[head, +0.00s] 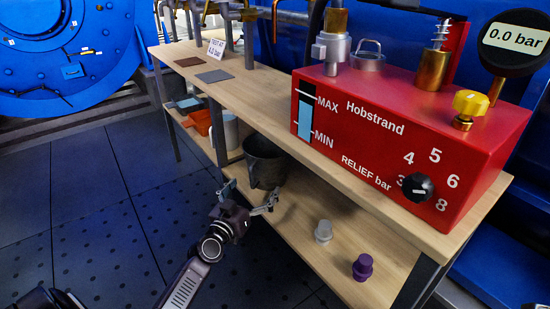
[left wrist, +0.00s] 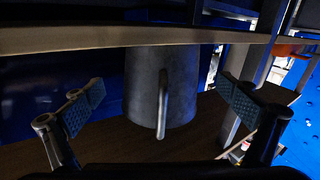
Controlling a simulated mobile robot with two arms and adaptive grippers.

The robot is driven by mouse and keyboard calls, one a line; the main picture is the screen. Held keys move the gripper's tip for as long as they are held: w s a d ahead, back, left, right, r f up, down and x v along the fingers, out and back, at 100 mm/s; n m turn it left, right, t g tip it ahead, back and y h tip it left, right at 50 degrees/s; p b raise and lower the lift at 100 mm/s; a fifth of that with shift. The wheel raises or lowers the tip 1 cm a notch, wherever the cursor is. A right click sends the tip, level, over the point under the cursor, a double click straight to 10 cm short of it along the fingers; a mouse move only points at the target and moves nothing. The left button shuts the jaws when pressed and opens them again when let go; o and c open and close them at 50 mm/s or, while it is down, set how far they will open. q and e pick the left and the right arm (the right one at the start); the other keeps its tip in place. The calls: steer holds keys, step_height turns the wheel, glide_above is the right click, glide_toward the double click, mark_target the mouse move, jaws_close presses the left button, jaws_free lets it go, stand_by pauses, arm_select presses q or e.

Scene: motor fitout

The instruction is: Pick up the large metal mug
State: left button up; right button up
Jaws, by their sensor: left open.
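The large metal mug (head: 265,160) is dark grey and stands upright on the lower shelf of the bench, under the worktop. In the left wrist view the mug (left wrist: 143,90) is straight ahead, with its handle (left wrist: 162,104) facing me. The worktop edge hides its top there. My left gripper (head: 249,196) is open and empty in front of the mug in the head view. In the left wrist view the left gripper's fingers (left wrist: 155,101) are spread to either side of the mug, nearer the camera and apart from it. My right gripper is not in view.
The worktop (head: 225,91) overhangs the lower shelf (head: 300,215). A clear-grey cup (head: 323,231) and a purple piece (head: 363,267) stand right of the mug. An orange bin (head: 199,122) and a pale container (head: 229,131) are left. A red Hobstrand unit (head: 400,140) sits on top.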

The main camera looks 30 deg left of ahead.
arm_select(q)
steer(key=shift+w+a+b, duration=0.25)
steer(key=shift+w+b, duration=0.05)
steer(key=shift+w, duration=1.1)
steer(key=shift+w+a+b, duration=0.2)
steer(key=shift+w+b, duration=0.05)
steer(key=shift+w, duration=1.1)
steer(key=shift+w+a+b, duration=0.25)
steer(key=shift+w+b, duration=0.05)
steer(key=shift+w, duration=1.1)
steer(key=shift+r, duration=0.1)
steer(key=c, duration=1.1)
